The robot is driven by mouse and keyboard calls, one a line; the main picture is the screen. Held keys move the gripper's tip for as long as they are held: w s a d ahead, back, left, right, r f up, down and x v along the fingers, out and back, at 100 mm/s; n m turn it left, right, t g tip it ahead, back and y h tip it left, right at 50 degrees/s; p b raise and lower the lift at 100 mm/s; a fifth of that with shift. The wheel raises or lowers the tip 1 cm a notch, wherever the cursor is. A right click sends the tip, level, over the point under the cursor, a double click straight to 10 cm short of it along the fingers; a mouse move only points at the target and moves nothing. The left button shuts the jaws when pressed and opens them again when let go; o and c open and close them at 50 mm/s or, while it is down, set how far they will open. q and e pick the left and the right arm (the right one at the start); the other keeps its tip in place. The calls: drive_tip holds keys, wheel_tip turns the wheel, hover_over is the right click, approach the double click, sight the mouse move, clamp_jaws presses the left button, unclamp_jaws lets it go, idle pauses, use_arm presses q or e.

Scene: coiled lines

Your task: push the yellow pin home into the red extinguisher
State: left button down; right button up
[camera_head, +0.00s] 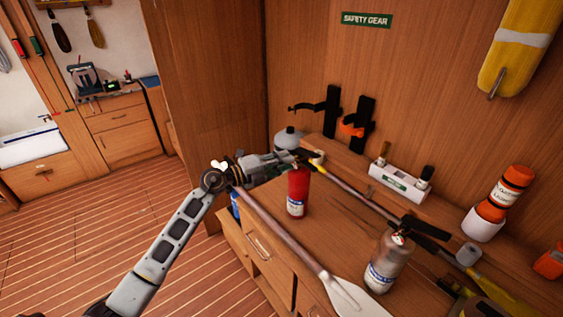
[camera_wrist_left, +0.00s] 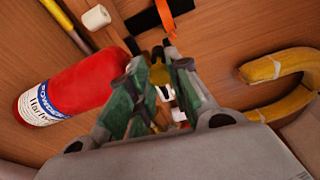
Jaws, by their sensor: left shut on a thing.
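The red extinguisher (camera_head: 297,194) stands upright on the wooden counter, its top mostly hidden by my left gripper (camera_head: 303,158). In the left wrist view the red extinguisher (camera_wrist_left: 80,92) fills the left side, with its label towards the far left. My left gripper (camera_wrist_left: 160,70) is shut on a small yellow piece, the yellow pin (camera_wrist_left: 159,74), which shows between the fingertips. The gripper is beside the extinguisher's head. The fingers hide the head and the hole, so I cannot tell how far the pin is in. My right gripper is not in view.
A pale extinguisher (camera_head: 386,267) stands at front right on the counter. A paddle (camera_head: 350,297) lies in front, and another pole (camera_head: 352,193) runs behind. Black wall brackets (camera_head: 358,122), a white holder (camera_head: 399,182) and an orange-topped container (camera_head: 498,195) are farther back.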

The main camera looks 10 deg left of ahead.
use_arm(q)
drive_tip(key=shift+w+d, duration=0.1)
drive_tip(key=shift+w, duration=0.1)
drive_tip(key=shift+w+d+p, duration=0.25)
drive_tip(key=shift+d+p, duration=0.05)
drive_tip(key=shift+w+d, duration=0.1)
drive_tip(key=shift+w, duration=0.05)
idle(0.6)
drive_tip(key=c, duration=1.5)
unclamp_jaws()
drive_tip(key=o, duration=0.5)
drive_tip(key=shift+o, duration=0.4)
